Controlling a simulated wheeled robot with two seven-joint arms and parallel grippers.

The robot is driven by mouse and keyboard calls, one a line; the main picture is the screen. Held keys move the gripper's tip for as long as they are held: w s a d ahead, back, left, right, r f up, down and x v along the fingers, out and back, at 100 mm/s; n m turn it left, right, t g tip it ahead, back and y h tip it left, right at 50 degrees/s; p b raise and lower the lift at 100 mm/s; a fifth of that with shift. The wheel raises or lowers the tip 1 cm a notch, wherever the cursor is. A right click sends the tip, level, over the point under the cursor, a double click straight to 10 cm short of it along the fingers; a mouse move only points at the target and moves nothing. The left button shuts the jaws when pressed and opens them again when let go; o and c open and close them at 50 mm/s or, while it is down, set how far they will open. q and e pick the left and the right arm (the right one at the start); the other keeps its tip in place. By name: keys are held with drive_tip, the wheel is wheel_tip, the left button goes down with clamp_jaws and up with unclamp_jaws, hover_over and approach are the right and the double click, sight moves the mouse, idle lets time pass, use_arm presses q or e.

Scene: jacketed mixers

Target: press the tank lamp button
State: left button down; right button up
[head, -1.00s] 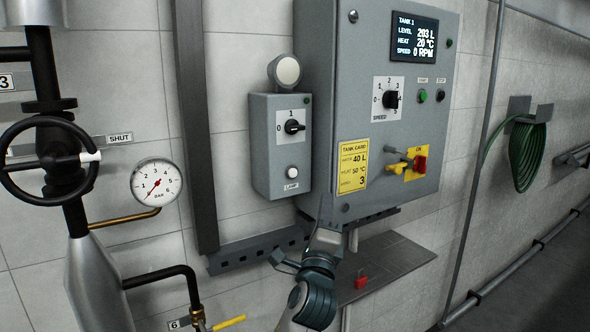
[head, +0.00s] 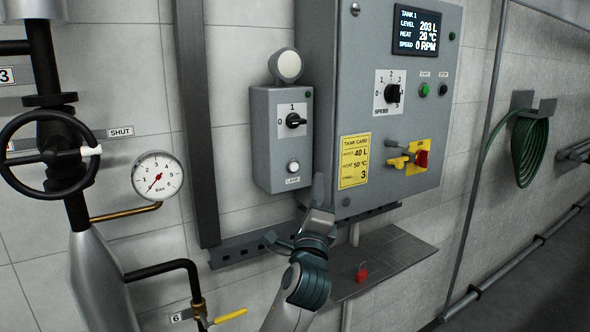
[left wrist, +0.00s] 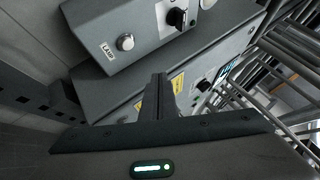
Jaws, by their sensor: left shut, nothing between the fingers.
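The tank lamp button (head: 293,166) is a round white push button near the bottom of the small grey box (head: 262,150), above a LAMP label. It also shows in the left wrist view (left wrist: 125,42), with the label beside it. My left gripper (head: 319,182) is shut and empty. In the head view its fingertips point up, just right of and a little below the button, apart from it. In the left wrist view the closed fingers (left wrist: 158,90) stand below and right of the button. My right gripper is not in view.
A black 0-1 knob (head: 294,120) sits above the button, and a round lamp (head: 286,66) tops the box. The large Tank 1 cabinet (head: 350,100) stands close on the right. A shelf with a red padlock (head: 362,271) is below. A cable tray (head: 240,250) runs under the box.

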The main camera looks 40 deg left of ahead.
sight(294, 167)
use_arm(q)
drive_tip(key=shift+w+a+b, duration=0.1)
drive_tip(key=shift+w+a, duration=0.35)
drive_tip(key=shift+a, duration=0.65)
drive_tip(key=shift+w+a+b, duration=0.15)
drive_tip(key=shift+w+a, duration=0.3)
drive_tip(key=shift+a, duration=0.65)
drive_tip(key=shift+w+a+b, duration=0.1)
drive_tip(key=shift+w+a, duration=0.35)
drive_tip(key=shift+a, duration=0.65)
drive_tip(key=shift+w+a, duration=0.1)
drive_tip(key=shift+a, duration=0.05)
drive_tip(key=shift+a, duration=0.25)
drive_tip(key=shift+w+a, duration=0.25)
drive_tip(key=shift+a, duration=0.25)
idle(0.5)
drive_tip(key=shift+d+p, duration=0.15)
drive_tip(key=shift+p, duration=0.15)
drive_tip(key=shift+s+d, duration=0.35)
drive_tip(key=shift+d, duration=0.35)
drive_tip(key=shift+d, duration=0.1)
